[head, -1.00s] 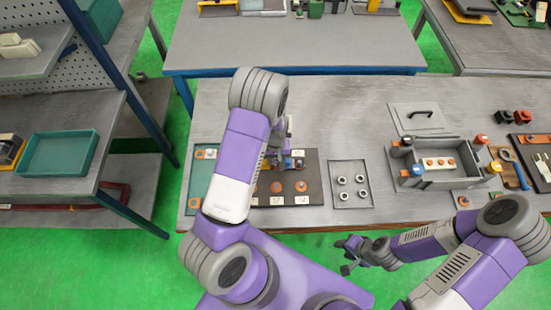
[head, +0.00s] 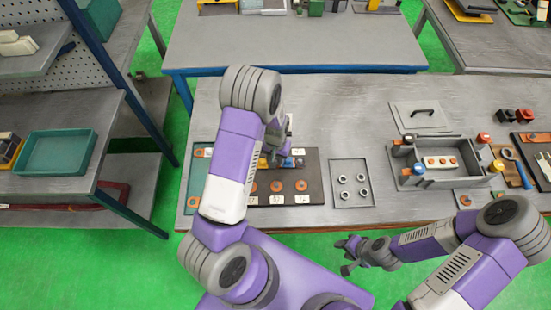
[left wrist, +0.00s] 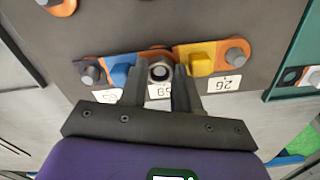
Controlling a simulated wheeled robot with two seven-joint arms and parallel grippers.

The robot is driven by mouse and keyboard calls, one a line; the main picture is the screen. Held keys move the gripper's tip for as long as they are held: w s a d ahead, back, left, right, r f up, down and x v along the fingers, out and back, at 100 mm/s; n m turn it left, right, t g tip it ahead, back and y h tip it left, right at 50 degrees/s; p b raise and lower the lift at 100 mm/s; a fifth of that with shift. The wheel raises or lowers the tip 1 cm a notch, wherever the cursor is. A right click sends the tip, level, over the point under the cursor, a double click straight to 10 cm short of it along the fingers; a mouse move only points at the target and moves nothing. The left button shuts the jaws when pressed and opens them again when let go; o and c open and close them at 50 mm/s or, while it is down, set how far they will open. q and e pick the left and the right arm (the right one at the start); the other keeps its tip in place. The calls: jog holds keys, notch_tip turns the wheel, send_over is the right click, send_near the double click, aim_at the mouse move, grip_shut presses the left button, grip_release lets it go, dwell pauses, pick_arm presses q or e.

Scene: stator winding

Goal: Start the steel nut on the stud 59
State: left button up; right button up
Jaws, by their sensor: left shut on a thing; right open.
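In the left wrist view my left gripper (left wrist: 160,78) is shut on the steel nut (left wrist: 160,70). The nut sits between the fingertips, right behind the label 59 (left wrist: 160,91), which reads upside down. The nut is over the stud's place; the stud itself is hidden, so I cannot tell whether the threads have met. In the head view my left arm covers much of the dark terminal board (head: 314,172). My right gripper (head: 350,256) is open and empty, off the table's front edge.
Beside the nut are a blue block (left wrist: 121,72) and a yellow block (left wrist: 201,63) on orange terminals with studs. A grey tray (head: 337,168) holds several loose nuts. A grey box (head: 408,180) stands further right. The table between tray and back edge is clear.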

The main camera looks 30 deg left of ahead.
pick_arm(q)
jog(key=m, duration=0.2)
jog(key=shift+s+f+m, duration=0.15)
jog(key=shift+m, duration=0.15)
jog(key=o, duration=1)
jog(key=shift+r, duration=0.2)
jog(key=shift+w+r+p, duration=0.25)
jog(key=shift+r+p, duration=0.3)
jog(key=shift+r, duration=0.4)
jog(key=shift+s+r+p, duration=0.1)
jog(key=shift+r+p, duration=1.65)
jog(key=shift+r, duration=0.75)
